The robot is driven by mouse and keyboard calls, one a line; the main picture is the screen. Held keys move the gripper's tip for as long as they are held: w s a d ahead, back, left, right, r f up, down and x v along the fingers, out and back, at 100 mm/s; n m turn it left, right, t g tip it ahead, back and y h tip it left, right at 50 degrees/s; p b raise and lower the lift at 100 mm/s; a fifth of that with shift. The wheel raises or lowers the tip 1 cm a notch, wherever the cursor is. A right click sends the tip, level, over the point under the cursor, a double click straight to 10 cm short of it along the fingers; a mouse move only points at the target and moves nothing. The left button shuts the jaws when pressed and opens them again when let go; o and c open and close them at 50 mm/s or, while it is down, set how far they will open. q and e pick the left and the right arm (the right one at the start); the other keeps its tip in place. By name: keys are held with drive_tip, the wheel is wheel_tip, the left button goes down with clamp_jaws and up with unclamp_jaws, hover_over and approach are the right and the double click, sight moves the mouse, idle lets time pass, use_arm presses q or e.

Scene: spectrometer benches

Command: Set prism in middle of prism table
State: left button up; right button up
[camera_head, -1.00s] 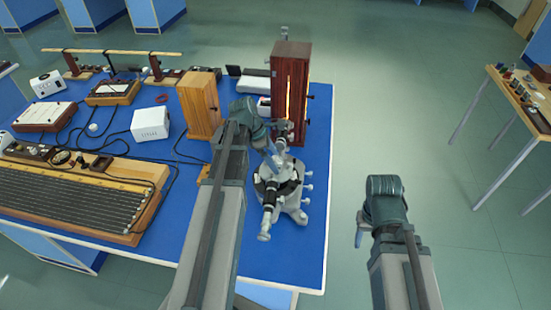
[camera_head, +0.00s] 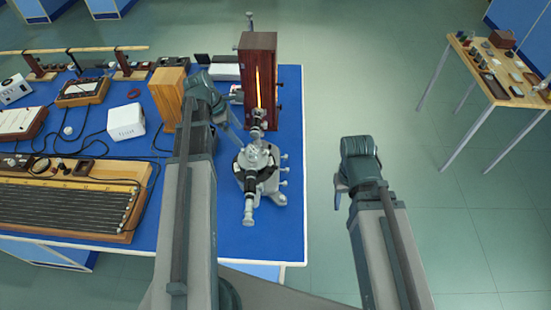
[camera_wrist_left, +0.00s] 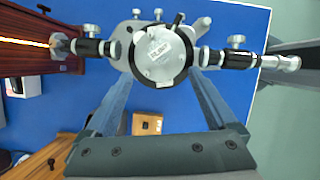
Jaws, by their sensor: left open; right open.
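The spectrometer (camera_head: 260,182) stands near the right end of the blue bench. Its round prism table (camera_wrist_left: 143,70) shows in the left wrist view between the collimator and the telescope. A pale, clear piece with a label reading like "FLINT", seemingly the prism (camera_wrist_left: 158,47), sits on it near the middle; its outline is hard to make out. My left gripper (camera_head: 236,128) is open, just left of the prism table. My right gripper (camera_head: 340,195) is open over the floor, right of the bench.
A tall wooden lamp housing (camera_head: 258,65) with a glowing slit stands behind the spectrometer. A wooden box (camera_head: 168,98) and a white box (camera_head: 126,122) are to the left. A small wooden block (camera_wrist_left: 147,123) lies below my left fingers. A side table (camera_head: 500,75) stands far right.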

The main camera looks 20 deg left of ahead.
use_arm(q)
drive_tip(key=s+d+m+y, duration=0.1)
drive_tip(key=s+d+m, duration=0.3)
drive_tip(key=d+m, duration=0.4)
drive_tip(key=s+d+f+m+g+y, duration=0.1)
drive_tip(key=s+d+m+y, duration=0.1)
drive_tip(key=s+d+m, duration=0.3)
drive_tip(key=s+d+m+g+y, duration=0.1)
drive_tip(key=s+d+m, duration=0.4)
drive_tip(key=d+m, duration=0.8)
drive_tip(key=shift+s+d+f+m+y, duration=0.25)
drive_tip(key=shift+m+y, duration=0.15)
drive_tip(key=shift+y, duration=0.2)
wheel_tip(320, 180, down, 7)
drive_tip(key=b, duration=0.7)
drive_tip(key=shift+f, duration=0.15)
drive_tip(key=shift+a, duration=0.15)
